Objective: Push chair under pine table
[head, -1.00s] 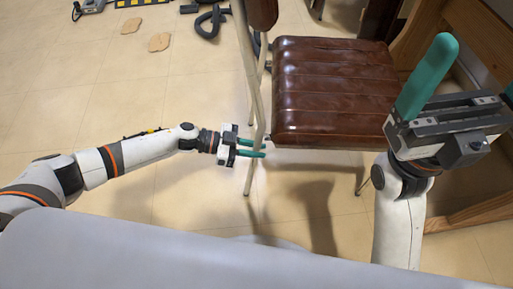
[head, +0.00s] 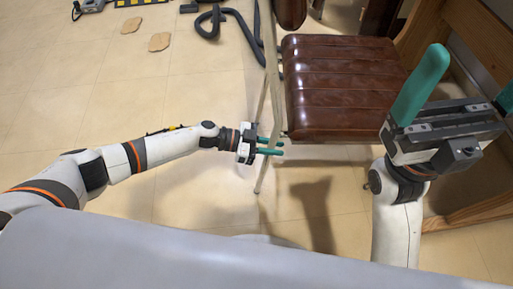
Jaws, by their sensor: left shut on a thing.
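The chair (head: 345,92) has a shiny brown padded seat and pale metal legs, and stands upright at the upper middle. Its backrest is cut off at the top edge. My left gripper (head: 271,146) is at the chair's left side, with its green fingers shut on a pale chair leg (head: 272,105). The pine table (head: 458,40) is at the right, with a wooden panel and a low beam; the chair's right edge is close to it. My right gripper (head: 463,88) is raised in front of the table, its green fingers wide apart and empty.
A dark hose (head: 212,22) lies on the floor just left of the chair's backrest. Two flat tan pieces (head: 159,41) lie farther left, with a yellow-and-black striped item (head: 135,2) at the top. The tiled floor at left is mostly clear.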

